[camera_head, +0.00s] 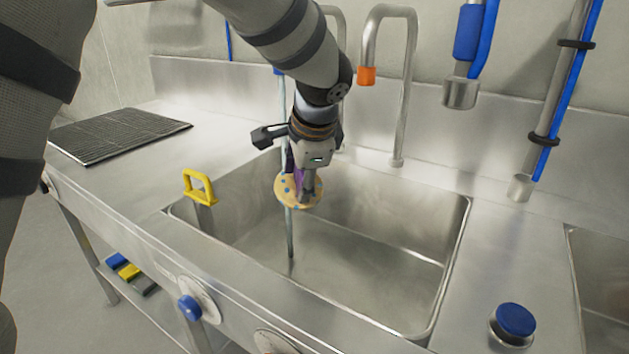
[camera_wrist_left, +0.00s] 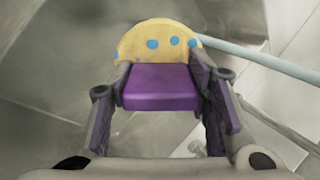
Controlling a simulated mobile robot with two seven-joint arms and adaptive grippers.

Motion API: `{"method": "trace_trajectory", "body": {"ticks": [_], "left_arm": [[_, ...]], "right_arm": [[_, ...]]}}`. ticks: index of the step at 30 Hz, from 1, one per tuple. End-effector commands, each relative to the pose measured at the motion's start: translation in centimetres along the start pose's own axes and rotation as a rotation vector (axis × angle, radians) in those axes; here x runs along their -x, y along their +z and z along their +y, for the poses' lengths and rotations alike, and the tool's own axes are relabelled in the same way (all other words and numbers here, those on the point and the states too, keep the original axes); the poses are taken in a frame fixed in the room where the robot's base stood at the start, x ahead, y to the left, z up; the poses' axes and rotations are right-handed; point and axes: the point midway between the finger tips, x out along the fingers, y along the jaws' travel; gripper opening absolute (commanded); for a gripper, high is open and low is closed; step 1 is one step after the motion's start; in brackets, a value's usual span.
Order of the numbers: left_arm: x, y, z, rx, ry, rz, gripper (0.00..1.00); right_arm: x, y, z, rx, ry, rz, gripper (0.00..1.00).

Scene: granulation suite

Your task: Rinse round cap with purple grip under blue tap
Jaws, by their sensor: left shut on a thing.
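My left gripper (camera_head: 304,188) is shut on the purple grip of the round cap and holds it above the sink basin. The cap (camera_head: 283,189) is a pale yellow disc with blue dots. In the left wrist view the purple grip (camera_wrist_left: 160,88) sits between both fingers, with the yellow cap (camera_wrist_left: 135,41) beyond it. A thin bluish water stream (camera_head: 290,235) runs down at the cap's left part into the basin. It meets the cap's right edge in the wrist view (camera_wrist_left: 245,55). The blue tap is mostly hidden behind my arm. My right gripper is not in view.
An orange-tipped tap (camera_head: 367,75) stands right of my arm. Blue-hosed pipes (camera_head: 466,60) hang further right. A yellow handle (camera_head: 200,186) is at the basin's left rim, a blue knob (camera_head: 515,320) at front right. A dark drain grid (camera_head: 118,134) lies on the left counter.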

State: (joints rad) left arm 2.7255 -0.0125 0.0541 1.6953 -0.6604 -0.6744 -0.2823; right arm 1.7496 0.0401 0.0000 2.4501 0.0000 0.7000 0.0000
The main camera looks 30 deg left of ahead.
Motion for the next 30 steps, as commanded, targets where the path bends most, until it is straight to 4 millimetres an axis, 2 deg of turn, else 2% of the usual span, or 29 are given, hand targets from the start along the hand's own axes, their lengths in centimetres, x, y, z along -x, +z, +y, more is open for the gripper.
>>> {"method": "trace_trajectory", "body": {"ticks": [15,21,30], "left_arm": [[-4.5,0.3,-4.9,0.001,0.003,-0.004,0.06],[-5.1,0.5,-5.9,0.001,0.001,-0.003,0.06],[-5.0,0.5,-6.1,0.001,-0.001,-0.001,0.06]], "right_arm": [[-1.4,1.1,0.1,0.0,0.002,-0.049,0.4],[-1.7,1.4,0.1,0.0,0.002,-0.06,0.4],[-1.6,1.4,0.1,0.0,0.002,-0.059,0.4]]}}
